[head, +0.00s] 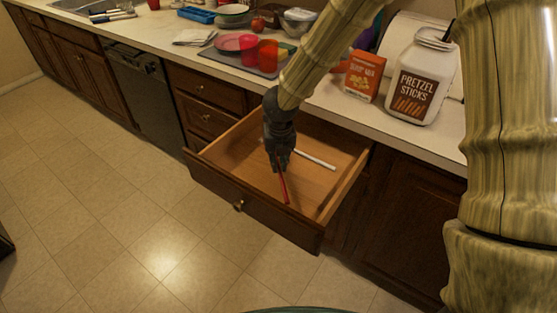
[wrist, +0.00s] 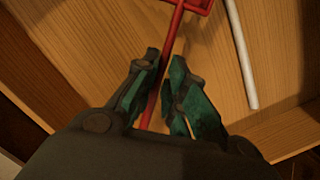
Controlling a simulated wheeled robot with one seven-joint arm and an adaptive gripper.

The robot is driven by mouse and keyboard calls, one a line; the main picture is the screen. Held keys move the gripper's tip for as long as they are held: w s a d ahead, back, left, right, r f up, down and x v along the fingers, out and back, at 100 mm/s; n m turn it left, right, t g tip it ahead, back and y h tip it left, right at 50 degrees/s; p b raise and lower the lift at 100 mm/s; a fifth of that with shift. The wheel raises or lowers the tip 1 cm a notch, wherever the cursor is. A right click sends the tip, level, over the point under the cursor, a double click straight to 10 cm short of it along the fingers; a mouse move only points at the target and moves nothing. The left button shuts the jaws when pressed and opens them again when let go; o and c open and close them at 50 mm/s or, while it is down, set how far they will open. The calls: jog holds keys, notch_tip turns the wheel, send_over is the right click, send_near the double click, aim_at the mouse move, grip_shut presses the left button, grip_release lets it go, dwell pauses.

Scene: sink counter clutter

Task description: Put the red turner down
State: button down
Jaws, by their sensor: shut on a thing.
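The red turner (head: 283,187) is a thin red utensil at my gripper, over the open drawer (head: 233,158). In the wrist view the turner (wrist: 171,50) runs up from between the fingers, and its slotted head is cut off by the top edge. My gripper (head: 279,165) points down inside the drawer's outline. In the wrist view my gripper (wrist: 160,92) has its green-padded fingers on either side of the handle, shut on it. I cannot tell whether the turner touches the drawer floor.
A white rod-like utensil (head: 315,160) lies in the drawer, right of the turner. The drawer's front and side walls surround the gripper. The counter above holds a pretzel jar (head: 421,78), an orange box (head: 365,76), red cups (head: 268,56) and dishes.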

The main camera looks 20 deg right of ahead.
aim_at(280, 169)
jog(key=shift+f, duration=0.5)
jog(key=c, duration=1.5)
grip_release()
jog(key=shift+r, duration=0.6)
jog(key=r, duration=0.4)
jog(key=s+r, duration=0.1)
jog(key=r, duration=0.7)
jog(key=shift+s+a+p, duration=0.1)
jog(key=shift+s+p, duration=0.25)
jog(key=shift+s, duration=0.05)
